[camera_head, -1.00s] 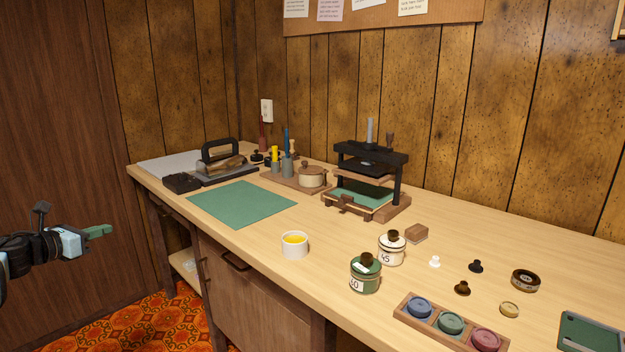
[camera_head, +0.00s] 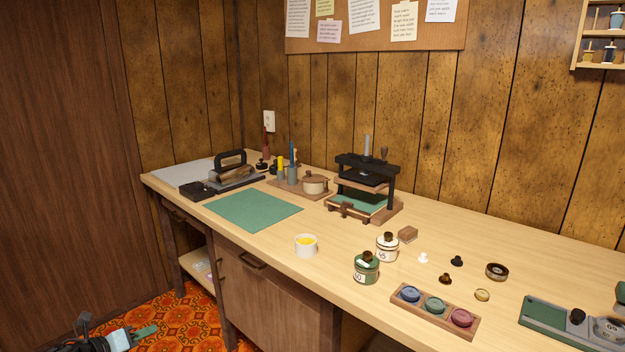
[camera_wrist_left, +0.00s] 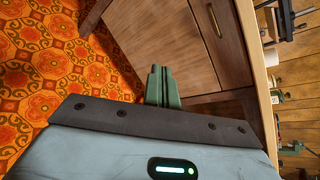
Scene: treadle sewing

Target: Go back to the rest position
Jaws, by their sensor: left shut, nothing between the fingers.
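My left gripper (camera_head: 146,331) is low at the bottom left of the head view, over the patterned floor and in front of the wooden workbench. Its green fingers are together with nothing between them. In the left wrist view the gripper (camera_wrist_left: 162,78) also shows shut and empty, with the bench's cabinet front (camera_wrist_left: 180,45) beyond it. My right gripper is not in view.
The bench top (camera_head: 350,270) carries a green mat (camera_head: 253,210), a small press (camera_head: 368,185), a cup with yellow contents (camera_head: 305,245), lidded jars (camera_head: 367,268) and a tray of colored discs (camera_head: 435,310). The orange floor (camera_head: 180,310) by the gripper looks clear.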

